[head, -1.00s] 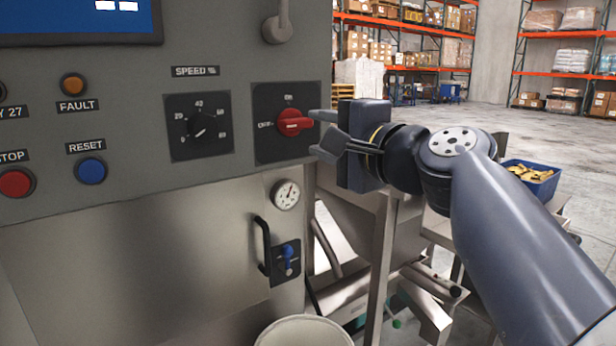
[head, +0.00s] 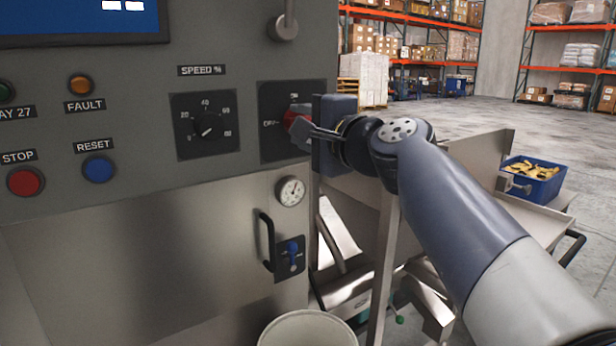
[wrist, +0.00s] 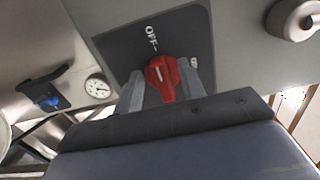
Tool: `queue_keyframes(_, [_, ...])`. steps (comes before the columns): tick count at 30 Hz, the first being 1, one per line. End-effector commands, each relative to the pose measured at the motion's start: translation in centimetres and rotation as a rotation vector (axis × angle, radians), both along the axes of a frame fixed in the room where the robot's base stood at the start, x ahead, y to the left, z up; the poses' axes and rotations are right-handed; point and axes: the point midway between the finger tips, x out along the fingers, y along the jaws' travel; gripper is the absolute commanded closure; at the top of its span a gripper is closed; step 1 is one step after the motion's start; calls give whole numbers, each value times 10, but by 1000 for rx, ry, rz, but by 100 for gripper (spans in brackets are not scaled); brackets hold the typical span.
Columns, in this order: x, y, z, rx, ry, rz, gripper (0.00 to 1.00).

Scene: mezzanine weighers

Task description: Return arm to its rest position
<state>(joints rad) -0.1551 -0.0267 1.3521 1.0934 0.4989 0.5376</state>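My gripper (head: 303,133) is at the red rotary switch (head: 299,118) on the right part of the machine's grey panel. In the wrist view, the two fingers of my gripper (wrist: 161,80) stand on either side of the red switch handle (wrist: 161,78). The fingers are apart, with the handle between them. I cannot tell whether they press on it. In the head view the near finger hides part of the switch. My arm reaches in from the lower right.
The speed dial (head: 206,127) is left of the switch, and a metal lever (head: 285,28) is above it. A handle (head: 267,242) and gauge (head: 291,191) are below. A white bucket (head: 306,331) stands at the bottom. A blue bin (head: 536,182) sits at right.

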Motion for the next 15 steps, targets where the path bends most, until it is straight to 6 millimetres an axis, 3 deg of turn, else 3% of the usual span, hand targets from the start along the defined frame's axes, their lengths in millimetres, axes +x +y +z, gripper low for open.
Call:
queue_keyframes(5, [-14,-10,-1,-18,-13,-2,62])
queue_keyframes(15, [-63,-44,-1,-18,-13,-4,62])
